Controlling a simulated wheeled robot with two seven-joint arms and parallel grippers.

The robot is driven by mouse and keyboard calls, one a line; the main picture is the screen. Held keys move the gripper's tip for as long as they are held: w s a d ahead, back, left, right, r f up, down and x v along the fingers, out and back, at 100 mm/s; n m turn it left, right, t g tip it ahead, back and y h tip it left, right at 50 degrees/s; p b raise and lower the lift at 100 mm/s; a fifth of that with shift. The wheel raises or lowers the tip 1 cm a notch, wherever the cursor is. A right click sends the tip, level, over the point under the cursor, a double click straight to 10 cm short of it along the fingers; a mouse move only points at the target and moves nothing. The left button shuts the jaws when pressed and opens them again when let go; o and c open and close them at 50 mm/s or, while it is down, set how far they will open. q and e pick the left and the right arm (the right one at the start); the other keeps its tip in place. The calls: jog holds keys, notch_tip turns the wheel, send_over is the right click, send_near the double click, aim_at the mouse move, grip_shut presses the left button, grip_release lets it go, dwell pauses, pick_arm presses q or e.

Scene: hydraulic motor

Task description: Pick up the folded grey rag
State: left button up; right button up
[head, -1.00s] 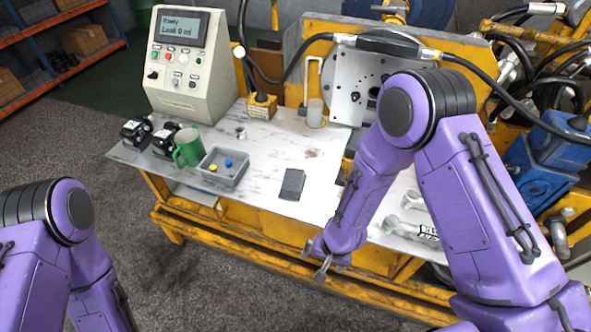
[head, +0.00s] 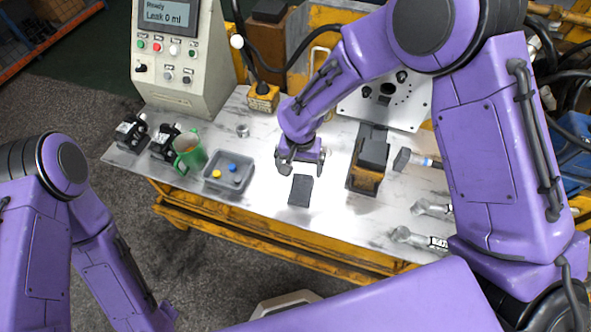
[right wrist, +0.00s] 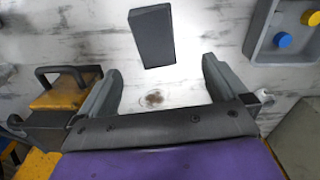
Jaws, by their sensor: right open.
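The folded grey rag (head: 300,191) is a small dark rectangle lying flat on the marbled bench top (head: 262,197), near its front edge. My right gripper (head: 302,168) is above the bench, just behind the rag in the head view, with its jaws open and empty. In the right wrist view the rag (right wrist: 152,36) lies beyond the open fingertips (right wrist: 160,70), roughly in line with the gap between them and apart from both. My left arm shows at the left of the head view, but its gripper is out of the picture.
A grey tray (head: 229,185) with yellow and blue caps is left of the rag. The control box (head: 172,100) stands behind.

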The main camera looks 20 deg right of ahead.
aim_at(302, 187)
jog(key=f, duration=0.3)
jog(key=f+p, duration=0.1)
jog(key=f, duration=0.2)
jog(key=s+f+p, duration=0.1)
jog(key=f, duration=0.3)
jog(key=shift+d+f, duration=0.1)
jog(key=shift+d, duration=0.15)
jog(key=c, duration=1.1)
